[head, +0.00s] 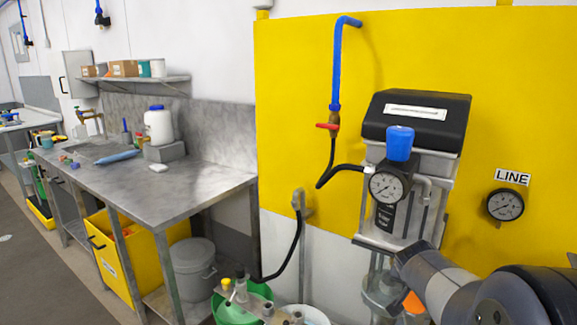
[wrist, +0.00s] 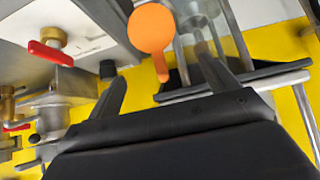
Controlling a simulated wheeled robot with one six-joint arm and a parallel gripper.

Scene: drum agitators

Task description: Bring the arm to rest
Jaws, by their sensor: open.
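My arm (head: 450,285) reaches in from the lower right of the head view, in front of the lower part of the wall unit. Its fingers are not clear there. In the wrist view my gripper (wrist: 165,82) is open, with its two dark fingers apart. An orange paddle-shaped handle (wrist: 150,27) lies beyond the fingers, its narrow end pointing down between them. I cannot tell whether anything touches it. A bit of orange (head: 413,303) also shows beside my arm in the head view.
A black-topped wall unit (head: 415,120) with a gauge (head: 388,187) and blue cap (head: 400,143) stands close to my arm. A second gauge (head: 505,205) is to its right. A red valve handle (wrist: 47,51) shows in the wrist view. A steel bench (head: 150,185) stands left.

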